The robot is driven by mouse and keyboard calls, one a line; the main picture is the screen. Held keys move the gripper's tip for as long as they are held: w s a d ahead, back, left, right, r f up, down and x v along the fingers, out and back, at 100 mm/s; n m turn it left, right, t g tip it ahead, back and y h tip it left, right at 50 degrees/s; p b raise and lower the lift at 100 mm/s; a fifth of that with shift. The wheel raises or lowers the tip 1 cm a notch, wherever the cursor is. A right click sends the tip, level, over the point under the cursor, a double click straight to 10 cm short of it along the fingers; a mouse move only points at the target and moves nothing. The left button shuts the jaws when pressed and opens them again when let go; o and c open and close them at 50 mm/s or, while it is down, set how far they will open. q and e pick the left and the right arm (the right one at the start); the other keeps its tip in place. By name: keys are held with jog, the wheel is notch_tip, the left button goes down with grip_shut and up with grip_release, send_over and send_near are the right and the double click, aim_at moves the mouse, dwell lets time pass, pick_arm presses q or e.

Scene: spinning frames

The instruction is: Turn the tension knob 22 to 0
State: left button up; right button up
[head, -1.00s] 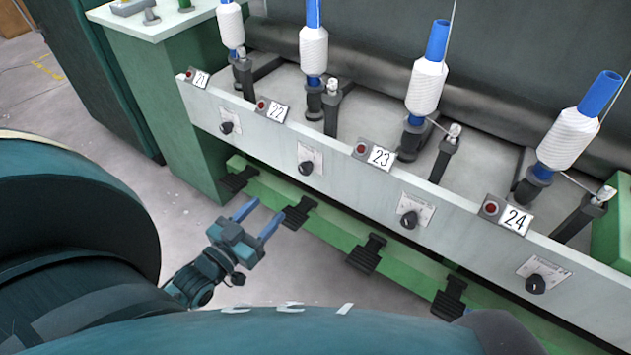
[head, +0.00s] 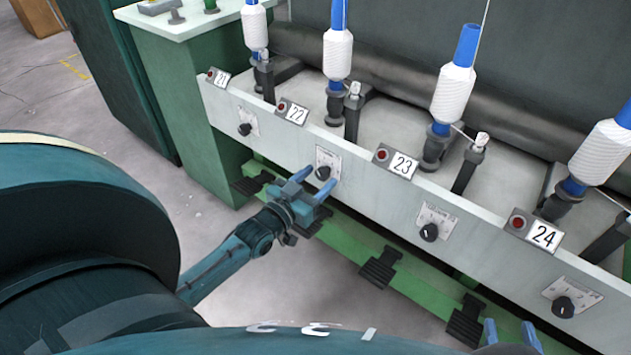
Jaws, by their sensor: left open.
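Tension knob 22 (head: 323,173) is a small black dial on a white scale plate (head: 328,158) below the "22" label (head: 297,115). Its pointer direction is too small to read. My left gripper (head: 314,180) is open, its two blue fingers pointing up at the panel just below and in front of the knob. One finger is left of the knob and the other is to its lower right. I cannot tell whether they touch it. My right gripper (head: 510,332) shows at the bottom edge, its two fingers apart and empty, below the knob under label 24.
Similar knobs sit under labels 21 (head: 245,129), 23 (head: 429,232) and 24 (head: 563,307) on the white front rail (head: 370,192). White yarn bobbins (head: 338,55) stand behind it. Black pedals (head: 381,268) stick out from the green lower beam (head: 345,232). Grey floor is open at left.

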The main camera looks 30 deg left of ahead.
pick_arm(q)
jog(key=c, duration=1)
jog(key=shift+r+n+p, duration=0.1)
jog(key=shift+n+p, duration=0.2)
jog(key=shift+p, duration=0.05)
pick_arm(e)
jog(key=shift+r, duration=0.1)
pick_arm(q)
jog(key=shift+n+p, duration=0.5)
jog(key=shift+n, duration=0.1)
jog(key=n+p, duration=0.2)
jog(key=n, duration=0.2)
jog(key=shift+n+p, duration=0.4)
jog(key=shift+n, duration=1.6)
pick_arm(e)
jog(key=shift+s+d+r+m+g+h, duration=0.25)
jog(key=shift+s+m+g+h, duration=0.1)
jog(key=shift+g, duration=0.25)
jog(key=shift+s+d+r+m+g+h, duration=0.1)
jog(key=shift+s+d+m+g+h, duration=0.2)
jog(key=shift+g, duration=0.3)
pick_arm(q)
jog(key=shift+d, duration=0.1)
